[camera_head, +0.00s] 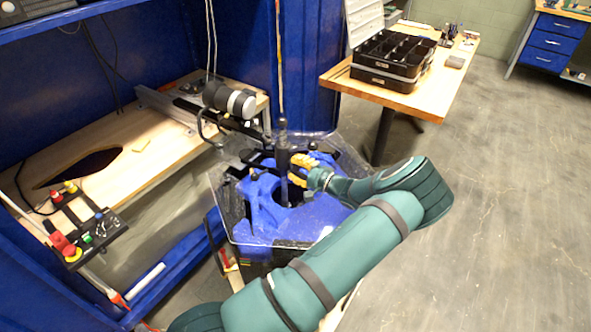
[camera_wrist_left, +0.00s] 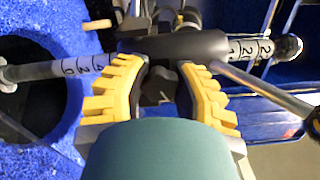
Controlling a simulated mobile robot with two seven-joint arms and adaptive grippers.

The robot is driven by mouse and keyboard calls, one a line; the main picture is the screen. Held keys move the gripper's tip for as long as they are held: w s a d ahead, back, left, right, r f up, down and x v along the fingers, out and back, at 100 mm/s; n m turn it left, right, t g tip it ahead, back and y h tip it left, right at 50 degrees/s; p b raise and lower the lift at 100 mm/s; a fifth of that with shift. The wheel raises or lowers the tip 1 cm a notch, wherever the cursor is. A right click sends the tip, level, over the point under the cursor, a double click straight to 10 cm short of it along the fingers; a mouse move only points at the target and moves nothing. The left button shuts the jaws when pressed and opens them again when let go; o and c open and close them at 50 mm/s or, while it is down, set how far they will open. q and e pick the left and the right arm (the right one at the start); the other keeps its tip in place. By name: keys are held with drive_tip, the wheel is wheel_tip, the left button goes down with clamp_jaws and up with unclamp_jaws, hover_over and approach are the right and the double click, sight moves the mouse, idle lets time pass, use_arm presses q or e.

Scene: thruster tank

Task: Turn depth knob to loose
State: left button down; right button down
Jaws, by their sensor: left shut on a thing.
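The depth knob (camera_wrist_left: 156,86) is a small black knob on the underside of a black clamp body (camera_wrist_left: 185,46). A graduated rod (camera_wrist_left: 60,69) passes through that body. My left gripper (camera_wrist_left: 158,70) has its two yellow fingers on both sides of the knob and is shut on it. In the head view my left gripper (camera_head: 304,168) is beside the dark upright post (camera_head: 282,150) over the tank, and it hides the knob there. My right gripper is not in view.
A clear-topped tank with a blue interior (camera_head: 262,222) stands under the gripper. A wooden bench with a control panel (camera_head: 88,238) is at left. A wooden table (camera_head: 455,75) with black organizer trays (camera_head: 392,58) is behind. The floor at right is clear.

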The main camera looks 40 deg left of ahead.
use_arm(q)
drive_tip(key=shift+n, duration=0.6)
drive_tip(key=c, duration=0.6)
unclamp_jaws()
drive_tip(key=shift+c, duration=0.2)
drive_tip(key=d, duration=0.4)
drive_tip(key=w+d, duration=0.1)
drive_tip(key=d, duration=0.7)
drive_tip(key=shift+w, duration=0.2)
